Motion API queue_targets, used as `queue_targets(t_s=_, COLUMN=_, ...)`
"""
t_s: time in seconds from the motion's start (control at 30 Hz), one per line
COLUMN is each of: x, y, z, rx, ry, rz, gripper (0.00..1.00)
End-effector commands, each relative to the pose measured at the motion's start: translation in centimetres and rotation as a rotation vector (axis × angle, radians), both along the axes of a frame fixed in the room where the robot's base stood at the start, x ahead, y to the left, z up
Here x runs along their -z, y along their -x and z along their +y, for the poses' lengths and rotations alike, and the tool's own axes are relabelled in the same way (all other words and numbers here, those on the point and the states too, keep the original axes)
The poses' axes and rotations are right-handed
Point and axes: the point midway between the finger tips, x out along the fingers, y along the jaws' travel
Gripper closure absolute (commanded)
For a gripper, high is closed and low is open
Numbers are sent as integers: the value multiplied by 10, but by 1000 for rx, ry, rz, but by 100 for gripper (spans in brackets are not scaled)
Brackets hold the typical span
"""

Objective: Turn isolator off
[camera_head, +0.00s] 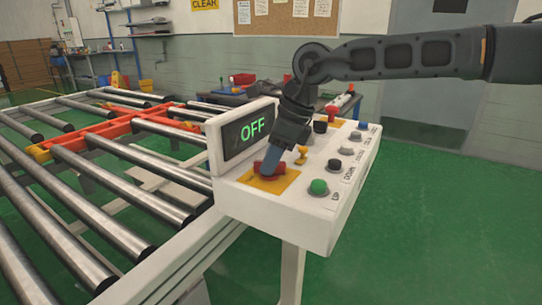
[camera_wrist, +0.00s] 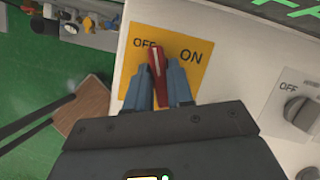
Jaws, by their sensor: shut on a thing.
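The isolator is a red rotary handle (camera_wrist: 154,60) on a yellow plate (camera_wrist: 195,78) printed OFF and ON. In the wrist view the handle's white-marked tip points at the OFF label. My gripper (camera_wrist: 159,78) has its two blue fingers on either side of the handle and is shut on it. In the head view my gripper (camera_head: 271,163) reaches down from above onto the handle, which it partly hides, on the near left of the white control box (camera_head: 305,220).
The box also carries a green button (camera_head: 318,187), several black and grey knobs, and a red knob (camera_head: 332,110) at the back. A roller conveyor (camera_head: 100,190) with an orange frame (camera_head: 105,130) fills the left. Green floor (camera_head: 430,230) at the right is clear.

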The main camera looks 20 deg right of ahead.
Motion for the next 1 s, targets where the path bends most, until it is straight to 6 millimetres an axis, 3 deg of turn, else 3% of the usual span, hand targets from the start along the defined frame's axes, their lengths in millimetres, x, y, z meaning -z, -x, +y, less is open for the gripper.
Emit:
queue_targets(t_s=0.5, x=0, y=-1, z=-1, rx=-329, ry=1, rz=-1, gripper=100)
queue_targets(t_s=1.0, x=0, y=-1, z=-1, rx=-387, ry=3, rz=-1, gripper=100)
